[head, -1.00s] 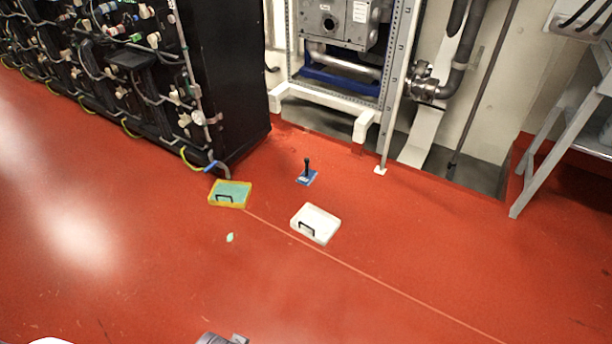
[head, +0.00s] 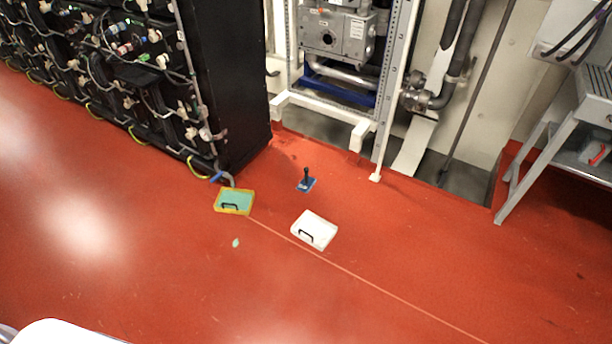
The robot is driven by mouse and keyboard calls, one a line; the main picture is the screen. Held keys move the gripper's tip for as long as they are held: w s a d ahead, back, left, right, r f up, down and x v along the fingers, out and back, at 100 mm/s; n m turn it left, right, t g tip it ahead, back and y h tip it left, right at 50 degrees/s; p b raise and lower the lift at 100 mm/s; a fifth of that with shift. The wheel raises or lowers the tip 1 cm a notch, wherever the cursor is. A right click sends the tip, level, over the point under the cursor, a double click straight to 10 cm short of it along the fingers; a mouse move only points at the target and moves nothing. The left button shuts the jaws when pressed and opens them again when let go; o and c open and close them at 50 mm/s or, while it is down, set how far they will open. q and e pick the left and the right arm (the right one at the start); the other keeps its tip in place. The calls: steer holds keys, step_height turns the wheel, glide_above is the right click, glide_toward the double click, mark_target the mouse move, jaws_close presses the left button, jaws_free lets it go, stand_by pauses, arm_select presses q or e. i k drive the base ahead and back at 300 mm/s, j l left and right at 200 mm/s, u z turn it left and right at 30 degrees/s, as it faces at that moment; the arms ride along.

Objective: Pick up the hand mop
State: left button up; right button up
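A small blue item with an upright black handle (head: 306,181) stands on the red floor near the middle of the head view. It looks like the hand mop. It stands free, with bare floor around it. Neither of my grippers is in view. Only a white rounded part of mine shows at the bottom left corner.
A white tray with a black handle (head: 315,230) and a yellow-rimmed green tray (head: 234,201) lie nearby. A small pale green object (head: 236,243) lies closer. A black battery rack (head: 229,90) stands left, a grey bench (head: 545,150) right. Front floor is clear.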

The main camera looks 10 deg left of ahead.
mark_target(307, 182)
steer(key=i+l+u, duration=0.25)
steer(key=i+l, duration=0.35)
steer(key=i, duration=0.15)
steer(key=i+l+u, duration=0.3)
steer(key=i+l, duration=0.4)
steer(key=l, duration=0.05)
